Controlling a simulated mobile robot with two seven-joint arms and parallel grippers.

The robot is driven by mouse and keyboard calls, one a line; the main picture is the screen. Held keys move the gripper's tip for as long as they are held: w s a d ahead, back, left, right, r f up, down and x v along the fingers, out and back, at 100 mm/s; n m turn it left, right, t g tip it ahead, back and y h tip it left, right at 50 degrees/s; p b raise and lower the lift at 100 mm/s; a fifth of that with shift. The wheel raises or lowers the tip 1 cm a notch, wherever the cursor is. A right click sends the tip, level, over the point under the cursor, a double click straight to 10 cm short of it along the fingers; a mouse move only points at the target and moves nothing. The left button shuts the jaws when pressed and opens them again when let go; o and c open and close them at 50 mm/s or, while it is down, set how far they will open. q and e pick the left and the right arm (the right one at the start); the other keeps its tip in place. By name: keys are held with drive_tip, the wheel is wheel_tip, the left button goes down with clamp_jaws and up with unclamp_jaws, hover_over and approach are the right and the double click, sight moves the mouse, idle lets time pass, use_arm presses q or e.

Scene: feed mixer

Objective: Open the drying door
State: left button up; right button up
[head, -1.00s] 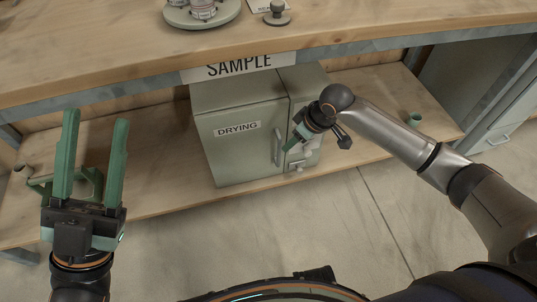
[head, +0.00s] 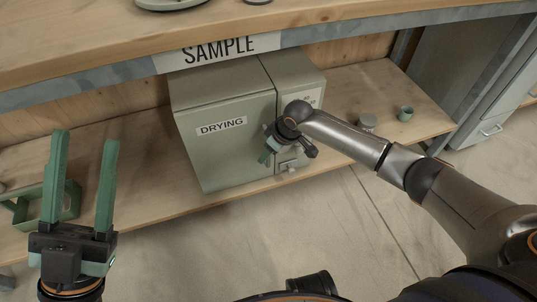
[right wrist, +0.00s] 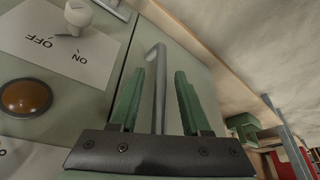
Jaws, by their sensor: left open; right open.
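The grey-green drying cabinet stands on the lower shelf; its door (head: 222,150) carries a DRYING label and looks shut. My right gripper (head: 267,157) is at the door's right side in the head view and hides the handle there. In the right wrist view the bar handle (right wrist: 160,88) runs between the two green fingers of my right gripper (right wrist: 158,76), which are open on either side of it. Whether a finger touches the bar is unclear. My left gripper (head: 86,138) is open and empty, upright at the left, away from the cabinet.
A control panel (right wrist: 94,62) with an ON/OFF knob and an orange button (right wrist: 26,97) sits beside the door. The bench top (head: 100,40) overhangs the cabinet. A green open holder (head: 70,200) is behind my left gripper.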

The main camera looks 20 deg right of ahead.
drive_tip(key=shift+c, duration=0.2)
clamp_jaws()
idle(1.3)
